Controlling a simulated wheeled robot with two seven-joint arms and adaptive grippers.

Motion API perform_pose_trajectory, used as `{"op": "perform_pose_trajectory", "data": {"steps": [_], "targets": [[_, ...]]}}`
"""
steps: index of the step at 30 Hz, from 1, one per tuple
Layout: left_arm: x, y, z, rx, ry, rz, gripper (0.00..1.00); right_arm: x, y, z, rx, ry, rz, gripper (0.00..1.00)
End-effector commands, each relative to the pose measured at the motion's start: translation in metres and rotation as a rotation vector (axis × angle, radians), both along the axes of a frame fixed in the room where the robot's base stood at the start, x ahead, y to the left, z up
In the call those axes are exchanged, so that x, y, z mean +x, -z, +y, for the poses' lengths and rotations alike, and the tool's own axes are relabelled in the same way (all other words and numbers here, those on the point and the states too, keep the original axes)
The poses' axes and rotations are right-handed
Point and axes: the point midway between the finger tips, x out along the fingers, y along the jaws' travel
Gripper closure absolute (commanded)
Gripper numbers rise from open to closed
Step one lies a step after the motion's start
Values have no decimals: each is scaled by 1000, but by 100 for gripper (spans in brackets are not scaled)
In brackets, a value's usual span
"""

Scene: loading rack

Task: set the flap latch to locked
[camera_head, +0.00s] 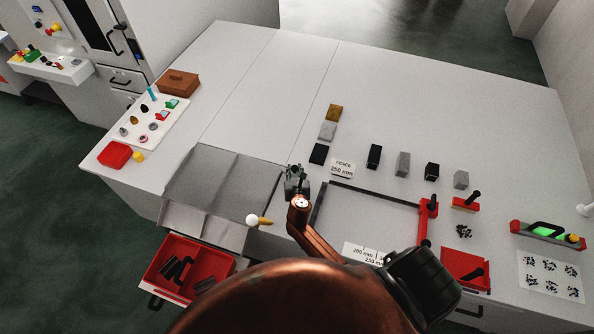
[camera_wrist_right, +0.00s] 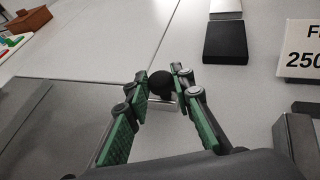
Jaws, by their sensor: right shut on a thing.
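My right gripper (camera_head: 297,180) is at the right edge of the grey flap (camera_head: 222,178), by its far corner. In the right wrist view, the green-padded fingers (camera_wrist_right: 162,88) are closed around a round black knob (camera_wrist_right: 160,84), which I take to be the flap latch's handle. A small pale metal piece (camera_wrist_right: 168,100) shows just below the knob. The fingers hide part of the latch, and I cannot tell whether it is locked. The flap looks flat, with a sloping front part. My left gripper is in neither view.
A white ball (camera_head: 252,220) with a yellow stub sits at the flap's front right. A red bin (camera_head: 226,263) with black parts is below the flap. A black fence bar (camera_head: 374,194) and several blocks lie to the right. The back of the table is clear.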

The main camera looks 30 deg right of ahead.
Motion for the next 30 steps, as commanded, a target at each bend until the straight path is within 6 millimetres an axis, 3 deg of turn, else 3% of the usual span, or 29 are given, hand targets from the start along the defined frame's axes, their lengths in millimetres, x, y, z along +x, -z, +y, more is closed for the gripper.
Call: {"op": "perform_pose_trajectory", "data": {"steps": [4, 12, 13, 18, 20, 30], "targets": [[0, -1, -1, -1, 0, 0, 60, 16, 0, 14, 0, -1, 0, 100], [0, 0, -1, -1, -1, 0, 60, 18, 0, 17, 2, -6, -2, 100], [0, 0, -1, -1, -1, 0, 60, 18, 0, 17, 2, -6, -2, 76], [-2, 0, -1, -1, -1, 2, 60, 18, -1, 16, 2, -3, -2, 64], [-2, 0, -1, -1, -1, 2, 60, 18, -1, 16, 1, -3, -1, 61], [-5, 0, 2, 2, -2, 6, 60, 14, -2, 17, 1, -1, -2, 61]]}}
